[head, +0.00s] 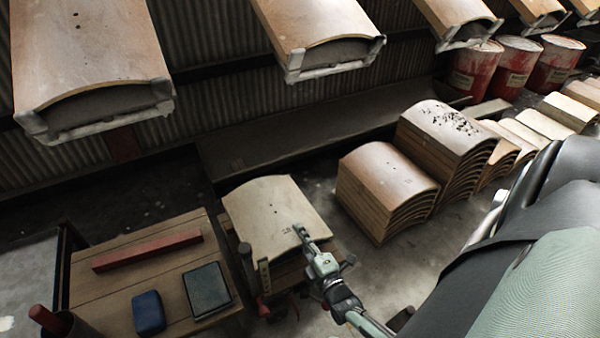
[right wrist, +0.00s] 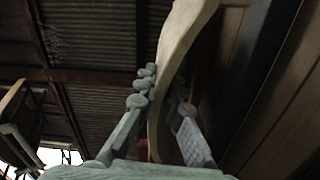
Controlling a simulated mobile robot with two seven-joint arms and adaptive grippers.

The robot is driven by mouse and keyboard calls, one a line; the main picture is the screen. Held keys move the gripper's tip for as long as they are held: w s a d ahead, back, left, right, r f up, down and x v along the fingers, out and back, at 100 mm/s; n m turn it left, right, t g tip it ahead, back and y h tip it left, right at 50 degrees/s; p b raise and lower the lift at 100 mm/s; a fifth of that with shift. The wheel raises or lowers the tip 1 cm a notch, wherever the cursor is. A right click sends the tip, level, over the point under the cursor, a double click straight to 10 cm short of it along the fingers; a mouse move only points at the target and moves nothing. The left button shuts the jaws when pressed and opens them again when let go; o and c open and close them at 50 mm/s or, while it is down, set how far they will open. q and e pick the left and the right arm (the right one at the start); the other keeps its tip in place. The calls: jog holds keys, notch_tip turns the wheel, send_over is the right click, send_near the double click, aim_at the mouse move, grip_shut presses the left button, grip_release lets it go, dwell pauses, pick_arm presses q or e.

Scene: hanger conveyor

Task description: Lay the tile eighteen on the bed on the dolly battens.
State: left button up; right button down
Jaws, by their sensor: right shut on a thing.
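A pale, arched tile (head: 268,212) with small dark spots is in the middle of the head view, over a low wooden dolly (head: 288,276). My right gripper (head: 301,236) is shut on the tile's near right edge. In the right wrist view the tile's curved edge (right wrist: 182,45) runs between the fingers of the gripper (right wrist: 163,98). No number is readable on the tile. The tile hides most of the dolly's top and its battens, so I cannot tell whether it touches them. My left gripper is not in view.
A wooden table (head: 110,285) at left holds a red bar (head: 147,250), a blue pouch (head: 148,312) and a dark tablet (head: 208,290). A tile stack (head: 385,195) stands to the right, with red drums (head: 515,66) behind. Tiles hang in cradles (head: 95,122) along the top.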

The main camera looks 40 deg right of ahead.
jog(key=shift+w+f+b, duration=0.15)
jog(key=shift+f+b, duration=1.4)
jog(key=shift+f, duration=0.05)
